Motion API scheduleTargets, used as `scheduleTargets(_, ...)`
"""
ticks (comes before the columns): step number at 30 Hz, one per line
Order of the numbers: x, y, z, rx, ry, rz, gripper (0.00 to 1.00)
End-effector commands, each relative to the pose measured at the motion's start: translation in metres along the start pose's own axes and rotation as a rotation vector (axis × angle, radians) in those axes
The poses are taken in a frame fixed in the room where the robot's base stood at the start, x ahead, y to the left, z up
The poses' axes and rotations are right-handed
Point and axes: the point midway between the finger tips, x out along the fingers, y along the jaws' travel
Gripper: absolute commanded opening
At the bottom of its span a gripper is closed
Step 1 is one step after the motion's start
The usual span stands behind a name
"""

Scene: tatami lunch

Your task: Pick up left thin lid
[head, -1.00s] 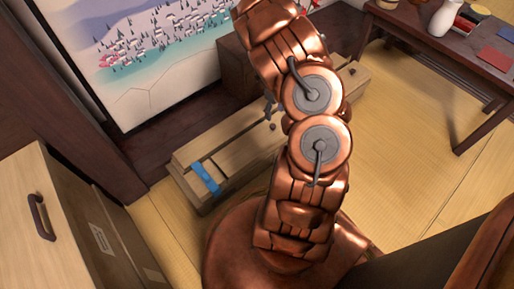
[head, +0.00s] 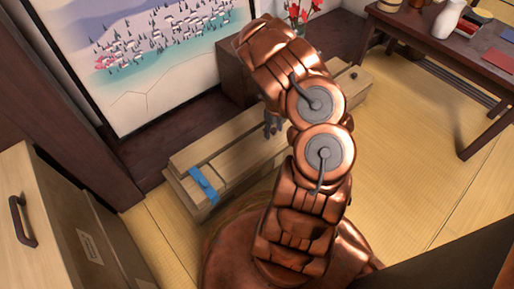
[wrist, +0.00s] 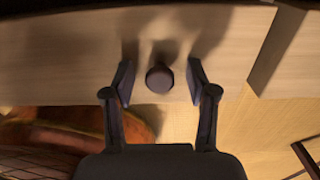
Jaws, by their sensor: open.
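A long pale wooden box (head: 215,203) stands on the tatami, topped by thin wooden lids. The left thin lid (head: 233,139) is partly hidden by my arm; its pale surface fills the upper wrist view (wrist: 60,55). A dark round knob (wrist: 159,79) on this lid sits between my two fingers. My gripper (wrist: 160,83) is open, with a gap on each side of the knob. In the head view my gripper (head: 272,124) is small and low over the box, hiding that knob.
A blue item (head: 203,184) lies across the box's left end. Another knob (head: 354,75) shows at its far right end. A wooden cabinet (head: 40,225) stands at the left, a dark low table (head: 440,45) at upper right. Tatami (head: 410,150) between is clear.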

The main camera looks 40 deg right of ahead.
Motion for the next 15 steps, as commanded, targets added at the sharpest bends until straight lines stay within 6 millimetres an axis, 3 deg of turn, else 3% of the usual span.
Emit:
scheduleTargets(5, -0.0006, 0.0000, -0.0001, 0.000, 0.000, 0.000, 0.56)
scheduleTargets(15, -0.0004, 0.0002, -0.0002, 0.000, 0.000, 0.001, 0.21)
